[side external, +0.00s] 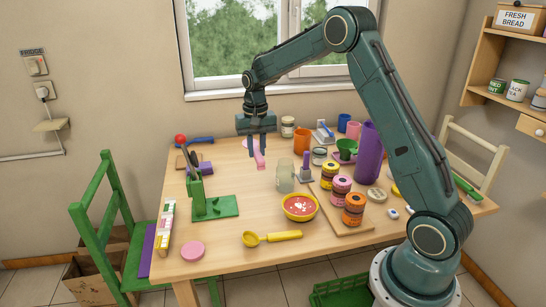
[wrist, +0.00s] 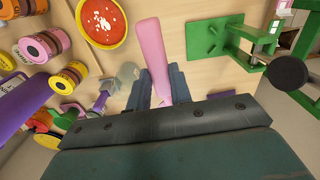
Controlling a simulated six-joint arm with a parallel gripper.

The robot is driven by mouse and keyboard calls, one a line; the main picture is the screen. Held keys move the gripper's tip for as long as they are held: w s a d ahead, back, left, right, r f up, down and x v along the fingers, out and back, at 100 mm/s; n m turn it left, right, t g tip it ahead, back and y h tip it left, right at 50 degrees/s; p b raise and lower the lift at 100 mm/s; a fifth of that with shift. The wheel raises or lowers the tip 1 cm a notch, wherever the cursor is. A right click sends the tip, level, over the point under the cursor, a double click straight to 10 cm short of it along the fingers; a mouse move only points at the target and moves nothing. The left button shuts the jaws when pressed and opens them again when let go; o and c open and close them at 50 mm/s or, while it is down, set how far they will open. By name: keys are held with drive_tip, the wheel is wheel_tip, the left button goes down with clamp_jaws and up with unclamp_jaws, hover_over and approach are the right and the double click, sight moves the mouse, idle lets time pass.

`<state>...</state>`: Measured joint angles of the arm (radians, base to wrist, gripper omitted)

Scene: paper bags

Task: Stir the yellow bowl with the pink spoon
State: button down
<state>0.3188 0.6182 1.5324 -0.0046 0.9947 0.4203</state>
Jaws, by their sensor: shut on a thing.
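The pink spoon (side external: 260,161) is held in my gripper (side external: 257,148), above the back middle of the table. In the wrist view the long pink piece (wrist: 151,48) passes between the two dark fingers (wrist: 160,86); its full shape is not clear. The yellow bowl (side external: 300,217) stands on the table in front and to the right of my gripper in the side view. It holds red contents with pale bits. The bowl also shows at the top of the wrist view (wrist: 120,38). The spoon is apart from the bowl.
A glass jar (side external: 284,179) stands just behind the bowl. A yellow spoon (side external: 272,238) lies in front. A tall purple cylinder (side external: 368,152) stands further right.

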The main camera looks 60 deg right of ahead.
drive_tip(key=s+f+m+y, duration=0.4)
drive_tip(key=s+m+y, duration=0.3)
drive_tip(key=m, duration=0.1)
drive_tip(key=s+a+r+m+t+y, duration=0.1)
drive_tip(key=s+r+m+t+y, duration=0.2)
drive_tip(key=s+r+m+t, duration=0.1)
drive_tip(key=shift+s+a+m+t, duration=0.15)
drive_tip(key=shift+a+m+t, duration=0.3)
drive_tip(key=shift+m, duration=0.35)
drive_tip(key=shift+f, duration=0.15)
drive_tip(key=d+f, duration=0.3)
drive_tip(key=f, duration=0.6)
drive_tip(key=shift+s, duration=0.45)
idle(0.5)
drive_tip(key=shift+d+f, duration=0.1)
